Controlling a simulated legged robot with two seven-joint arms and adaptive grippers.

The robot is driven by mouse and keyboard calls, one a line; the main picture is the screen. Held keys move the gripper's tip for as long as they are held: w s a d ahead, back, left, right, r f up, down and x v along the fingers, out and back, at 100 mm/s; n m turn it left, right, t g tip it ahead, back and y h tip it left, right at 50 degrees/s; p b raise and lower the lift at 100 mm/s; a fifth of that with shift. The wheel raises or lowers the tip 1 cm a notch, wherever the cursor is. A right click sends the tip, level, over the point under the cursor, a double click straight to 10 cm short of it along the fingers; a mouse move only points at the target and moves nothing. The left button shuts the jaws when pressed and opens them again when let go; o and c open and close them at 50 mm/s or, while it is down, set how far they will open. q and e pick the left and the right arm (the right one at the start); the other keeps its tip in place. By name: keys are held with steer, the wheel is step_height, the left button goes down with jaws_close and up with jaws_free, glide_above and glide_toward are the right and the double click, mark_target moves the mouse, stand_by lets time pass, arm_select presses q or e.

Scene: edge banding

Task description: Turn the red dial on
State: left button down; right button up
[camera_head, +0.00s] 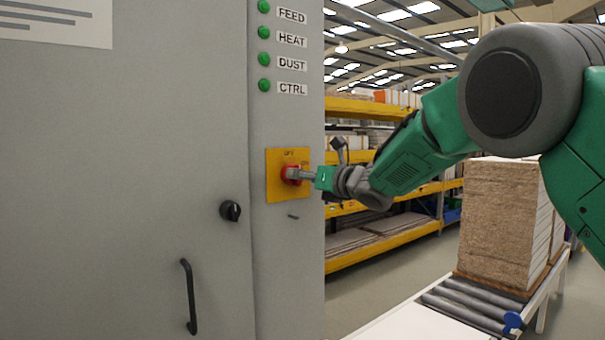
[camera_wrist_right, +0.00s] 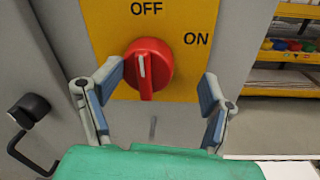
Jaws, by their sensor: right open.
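The red dial (camera_wrist_right: 148,68) sits on a yellow plate (camera_wrist_right: 190,16) marked OFF at the top and ON at the right. Its white pointer line is upright, toward OFF. In the head view the red dial (camera_head: 290,174) is partly hidden by my right gripper (camera_head: 299,174), on the yellow plate (camera_head: 274,190) of the grey cabinet. In the right wrist view my right gripper (camera_wrist_right: 161,88) is open, with one finger on each side of the dial and visible gaps on both sides. My left gripper is not in view.
The grey cabinet (camera_head: 150,130) has a black knob (camera_head: 231,210), a black handle (camera_head: 188,296) and green lamps (camera_head: 264,58) marked FEED, HEAT, DUST and CTRL. Stacked boards (camera_head: 500,225) stand on a roller conveyor (camera_head: 470,305) at the right. Yellow shelving (camera_head: 375,250) is behind.

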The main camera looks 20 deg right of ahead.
steer(key=shift+w+a+r, duration=0.15)
steer(key=shift+w+a, duration=0.05)
steer(key=shift+a, duration=0.3)
steer(key=shift+w+a+r, duration=0.15)
steer(key=shift+a, duration=0.35)
steer(key=shift+w+a+f, duration=0.25)
steer(key=shift+w+a, duration=0.1)
steer(key=shift+d, duration=0.25)
steer(key=c, duration=0.9)
steer(key=shift+d+f, duration=0.1)
steer(key=shift+d, duration=0.35)
steer(key=shift+c, duration=1.1)
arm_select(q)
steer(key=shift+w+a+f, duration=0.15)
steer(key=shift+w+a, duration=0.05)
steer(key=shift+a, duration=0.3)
arm_select(e)
steer(key=shift+a, duration=0.1)
